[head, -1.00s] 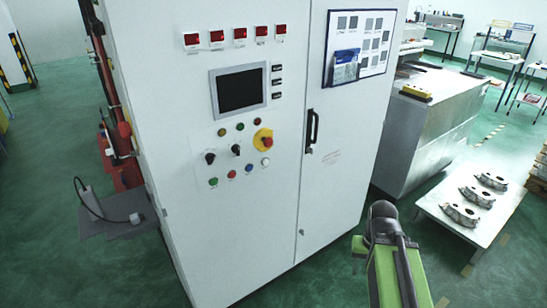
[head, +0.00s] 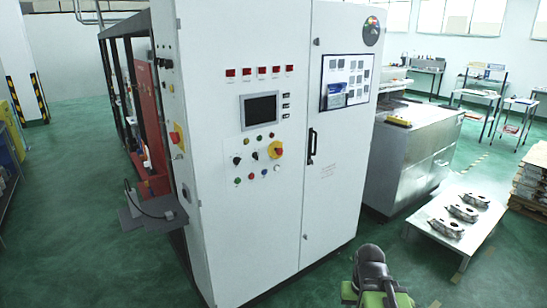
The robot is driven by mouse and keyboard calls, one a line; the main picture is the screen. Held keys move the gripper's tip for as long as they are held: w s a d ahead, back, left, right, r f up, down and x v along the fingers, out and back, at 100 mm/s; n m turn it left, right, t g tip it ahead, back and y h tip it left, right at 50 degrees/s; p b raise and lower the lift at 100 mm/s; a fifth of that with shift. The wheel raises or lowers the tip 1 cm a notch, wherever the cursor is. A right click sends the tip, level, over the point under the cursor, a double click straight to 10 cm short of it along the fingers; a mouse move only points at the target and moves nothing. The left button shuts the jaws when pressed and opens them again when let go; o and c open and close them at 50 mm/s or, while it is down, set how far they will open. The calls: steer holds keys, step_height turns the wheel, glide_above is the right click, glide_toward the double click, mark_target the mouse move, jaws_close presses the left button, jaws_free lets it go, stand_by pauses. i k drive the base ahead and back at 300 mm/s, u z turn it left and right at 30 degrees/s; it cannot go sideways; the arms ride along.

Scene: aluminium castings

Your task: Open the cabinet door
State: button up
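A tall white control cabinet (head: 265,210) stands in the middle of the head view. Its left front carries a dark screen, red displays, buttons and a yellow-and-red rotary switch. The right-hand door (head: 340,205) has a black vertical handle (head: 311,146) on its left edge and a framed notice board near its top. This door is closed flush with the front. My arm, green and dark grey, shows at the bottom edge, right of the cabinet and well below the handle. I cannot make out my gripper's fingers.
A metal machine (head: 407,160) stands right of the cabinet. A low white table (head: 436,212) with several castings is at the right, with stacked pallets (head: 530,185) beyond it. A grey shelf (head: 150,214) sticks out at the left. Green floor is open in front.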

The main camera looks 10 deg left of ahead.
mark_target(337, 139)
steer(key=u, duration=0.4)
steer(key=i, duration=1)
steer(key=u, duration=2.55)
steer(key=k, duration=1.05)
steer(key=z, duration=0.9)
steer(key=i, duration=0.95)
